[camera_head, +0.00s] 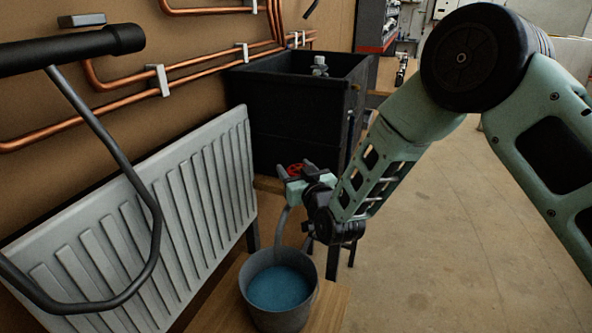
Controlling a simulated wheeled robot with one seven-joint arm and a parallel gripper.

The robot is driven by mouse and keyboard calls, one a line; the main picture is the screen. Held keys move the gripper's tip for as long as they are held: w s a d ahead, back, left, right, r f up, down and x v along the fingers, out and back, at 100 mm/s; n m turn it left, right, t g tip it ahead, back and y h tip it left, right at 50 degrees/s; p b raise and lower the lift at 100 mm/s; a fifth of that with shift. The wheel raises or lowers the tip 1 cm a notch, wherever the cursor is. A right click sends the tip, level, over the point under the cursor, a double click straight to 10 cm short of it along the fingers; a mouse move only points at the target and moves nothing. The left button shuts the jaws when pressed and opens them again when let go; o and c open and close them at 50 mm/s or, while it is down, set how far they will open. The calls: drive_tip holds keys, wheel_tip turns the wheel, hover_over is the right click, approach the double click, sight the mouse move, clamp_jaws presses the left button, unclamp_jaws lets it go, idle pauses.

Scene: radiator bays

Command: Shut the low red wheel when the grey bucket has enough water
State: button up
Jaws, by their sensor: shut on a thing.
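The low red wheel (296,169) shows just above the end of my arm, below the black tank. My gripper (291,178) is at the wheel and shut on it, though the fingertips are small and partly hidden. The grey bucket (258,314) stands on a wooden board below my gripper. Blue water (279,288) fills a good part of it, with its surface below the rim. A grey hose (282,222) runs down from near the wheel toward the bucket. Whether water is flowing cannot be told.
A white radiator (190,190) leans at the left. The black tank (290,125) stands behind the wheel. Copper pipes (215,62) run along the brown wall. A dark bent bar (150,215) crosses the left foreground. The concrete floor (450,230) at the right is clear.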

drive_tip(key=shift+f+y+b, duration=0.1)
drive_tip(key=shift+y+b, duration=0.2)
drive_tip(key=shift+b, duration=0.1)
drive_tip(key=n+y+b, duration=0.1)
drive_tip(key=n+g+y+b, duration=0.1)
drive_tip(key=b, duration=0.1)
drive_tip(key=shift+f+g, duration=0.2)
drive_tip(key=shift+g, duration=0.1)
drive_tip(key=n+g+y+b, duration=0.2)
drive_tip(key=y+b, duration=0.1)
drive_tip(key=shift+s+a+g+b, duration=0.1)
drive_tip(key=shift+g+b, duration=0.2)
drive_tip(key=shift+b, duration=0.05)
drive_tip(key=n+g+y, duration=0.1)
drive_tip(key=n+g+y+b, duration=0.1)
drive_tip(key=n+g, duration=0.1)
drive_tip(key=shift+s+a+r, duration=0.15)
drive_tip(key=shift+s+r, duration=0.05)
drive_tip(key=shift+s+a+r+n+g+y, duration=0.15)
drive_tip(key=shift+n+g+y, duration=0.6)
drive_tip(key=shift+g, duration=0.6)
drive_tip(key=shift+s+a+n+g+y, duration=0.15)
drive_tip(key=shift+n+g+y, duration=0.3)
drive_tip(key=shift+n+g, duration=0.75)
drive_tip(key=shift+d+g, duration=0.1)
drive_tip(key=shift+g, duration=0.25)
drive_tip(key=o, duration=1)
